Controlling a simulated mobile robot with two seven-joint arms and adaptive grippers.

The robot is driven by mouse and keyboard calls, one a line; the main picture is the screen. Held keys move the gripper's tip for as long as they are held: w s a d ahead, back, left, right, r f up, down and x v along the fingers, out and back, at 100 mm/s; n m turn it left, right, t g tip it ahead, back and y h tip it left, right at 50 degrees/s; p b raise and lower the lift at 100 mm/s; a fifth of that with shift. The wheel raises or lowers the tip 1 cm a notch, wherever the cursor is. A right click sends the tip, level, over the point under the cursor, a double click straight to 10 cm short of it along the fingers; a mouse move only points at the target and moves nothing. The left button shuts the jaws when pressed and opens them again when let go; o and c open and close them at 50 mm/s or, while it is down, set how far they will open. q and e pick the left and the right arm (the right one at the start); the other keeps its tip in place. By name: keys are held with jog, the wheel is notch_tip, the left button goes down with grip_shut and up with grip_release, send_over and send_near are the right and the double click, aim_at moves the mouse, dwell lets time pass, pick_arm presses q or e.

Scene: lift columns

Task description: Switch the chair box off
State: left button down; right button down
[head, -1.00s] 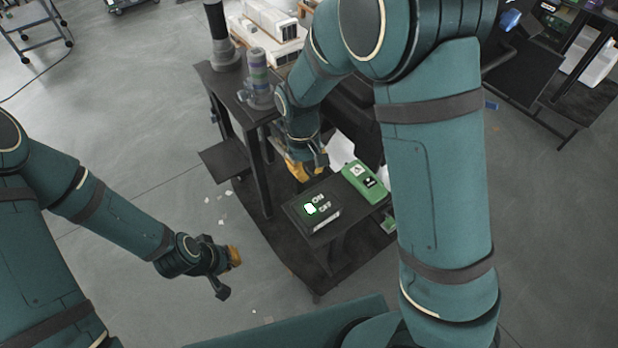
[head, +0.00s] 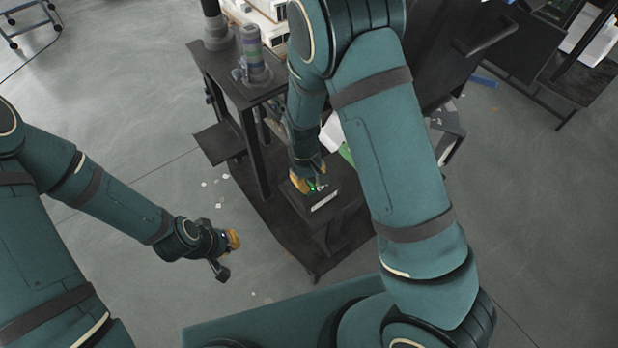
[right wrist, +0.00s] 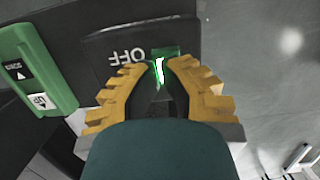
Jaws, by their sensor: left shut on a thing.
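The chair box is a black box (head: 325,206) on a dark stand, with a small lit green-and-white switch (right wrist: 159,70) on top. Its upside-down OFF label (right wrist: 126,57) shows in the right wrist view. My right gripper (right wrist: 160,65) is over the box, its yellow fingers a little apart on either side of the lit switch. I cannot tell whether they touch it. In the head view my right gripper (head: 309,184) hides part of the box top. My left gripper (head: 228,252) is shut, away from the box above the floor; what it holds cannot be made out.
A green control box (right wrist: 38,68) with arrow labels lies beside the black box. A dark table (head: 238,90) with a striped cylinder (head: 254,55) stands behind. Open floor (head: 130,110) is at the left.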

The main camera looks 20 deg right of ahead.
jog(key=shift+f+t+b, duration=0.3)
jog(key=shift+f+b, duration=0.05)
jog(key=shift+b, duration=0.25)
jog(key=shift+s+f+t+b, duration=0.15)
jog(key=shift+s+t+b, duration=0.05)
jog(key=shift+t+b, duration=0.15)
jog(key=shift+s+d+t+y+b, duration=0.1)
jog(key=shift+s+t+y+b, duration=0.1)
jog(key=shift+t+y+b, duration=0.4)
pick_arm(q)
jog(key=f, duration=0.1)
jog(key=s+f, duration=0.1)
jog(key=shift+s+d+f, duration=0.15)
jog(key=shift+f, duration=0.25)
